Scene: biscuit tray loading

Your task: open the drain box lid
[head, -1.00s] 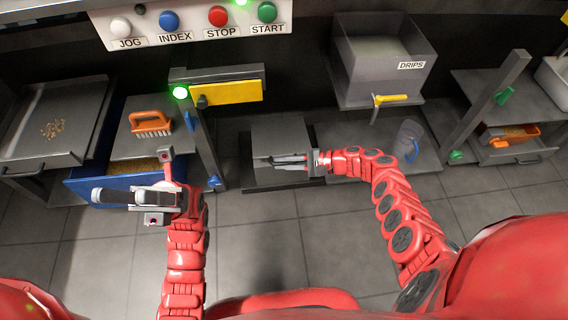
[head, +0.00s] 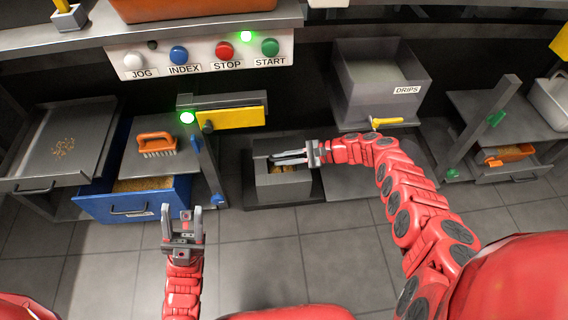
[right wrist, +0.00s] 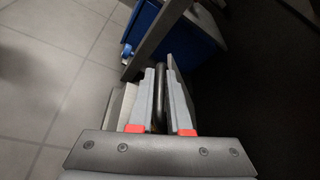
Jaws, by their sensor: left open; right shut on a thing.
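The grey drain box (head: 284,191) sits low on the floor in the middle of the head view. Its top is open at least in part, and tan bits (head: 287,168) show inside. My right gripper (head: 274,158) reaches in from the right, over the box opening. It is shut on a dark bar, the lid handle, which also shows between the fingers in the right wrist view (right wrist: 160,97). The lid panel is hard to make out behind the fingers. My left gripper (head: 182,213) is open and empty above the floor at the left, apart from the box.
A blue drawer (head: 135,204) stands pulled out at the left, with an orange brush (head: 156,143) above it. A grey post with a yellow flag (head: 238,117) stands beside the box. The DRIPS bin (head: 380,95) is behind right. The floor in front is clear.

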